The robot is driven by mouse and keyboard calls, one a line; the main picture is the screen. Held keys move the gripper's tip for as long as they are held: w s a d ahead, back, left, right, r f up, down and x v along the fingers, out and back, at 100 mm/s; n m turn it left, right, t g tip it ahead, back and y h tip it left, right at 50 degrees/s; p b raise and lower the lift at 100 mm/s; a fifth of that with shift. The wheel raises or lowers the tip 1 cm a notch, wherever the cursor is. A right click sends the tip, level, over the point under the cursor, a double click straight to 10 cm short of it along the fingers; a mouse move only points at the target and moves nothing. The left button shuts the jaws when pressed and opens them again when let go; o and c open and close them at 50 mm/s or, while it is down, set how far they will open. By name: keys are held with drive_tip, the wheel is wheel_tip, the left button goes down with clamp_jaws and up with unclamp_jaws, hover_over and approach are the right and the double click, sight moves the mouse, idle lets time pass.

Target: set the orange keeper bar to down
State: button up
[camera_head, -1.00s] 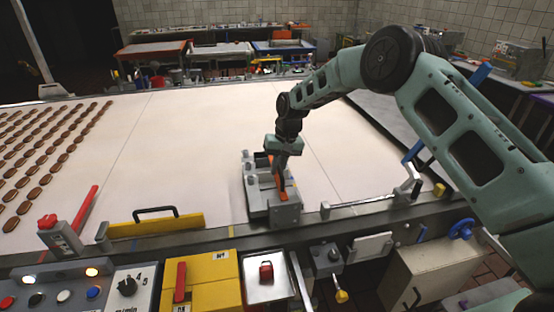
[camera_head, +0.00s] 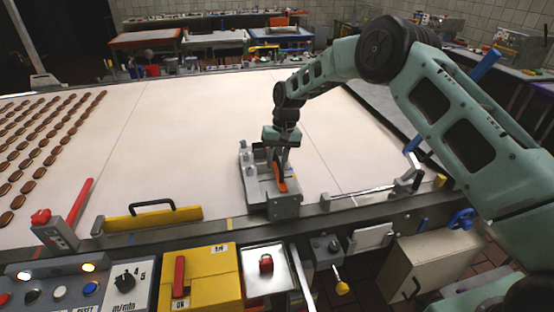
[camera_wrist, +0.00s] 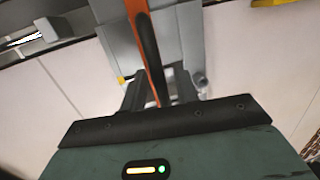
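The orange keeper bar (camera_head: 281,184) stands out on a grey metal fixture (camera_head: 285,208) at the near edge of the white belt. In the wrist view the bar (camera_wrist: 143,42) runs from the top down between my fingers, with a black strip along its right side. My gripper (camera_head: 280,160) points down over the fixture, around the bar. In the wrist view its two dark fingers (camera_wrist: 160,92) stand apart on either side of the bar, with a gap showing at the right finger. The bar's lower end is hidden behind my gripper's body.
A yellow guard with a black handle (camera_head: 153,219) lies along the belt edge to the left. A control panel and a yellow box (camera_head: 207,281) are in front. Rows of brown biscuits (camera_head: 45,140) lie far left. The middle of the belt (camera_head: 180,130) is clear.

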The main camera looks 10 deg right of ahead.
drive_tip(key=shift+r, duration=0.1)
drive_tip(key=b+v, duration=0.5)
drive_tip(key=v, duration=1.2)
drive_tip(key=shift+r, duration=0.15)
drive_tip(key=shift+d, duration=0.1)
drive_tip(key=s+a+n+b, duration=0.2)
drive_tip(key=s+a, duration=0.4)
drive_tip(key=s, duration=0.5)
drive_tip(key=s+a+n+b, duration=0.25)
drive_tip(key=s+a, duration=0.35)
drive_tip(key=s, duration=0.6)
drive_tip(key=s+d+f+n, duration=0.1)
drive_tip(key=s+d+f, duration=0.1)
drive_tip(key=s, duration=0.5)
drive_tip(key=s+d+f+n+h, duration=0.1)
drive_tip(key=s+f, duration=0.3)
drive_tip(key=s, duration=0.4)
drive_tip(key=s+d+f+n+t+b, duration=0.1)
drive_tip(key=s+d+f, duration=0.2)
drive_tip(key=s, duration=0.5)
drive_tip(key=shift+d+h, duration=0.3)
drive_tip(key=shift+d, duration=0.35)
drive_tip(key=shift+f, duration=0.1)
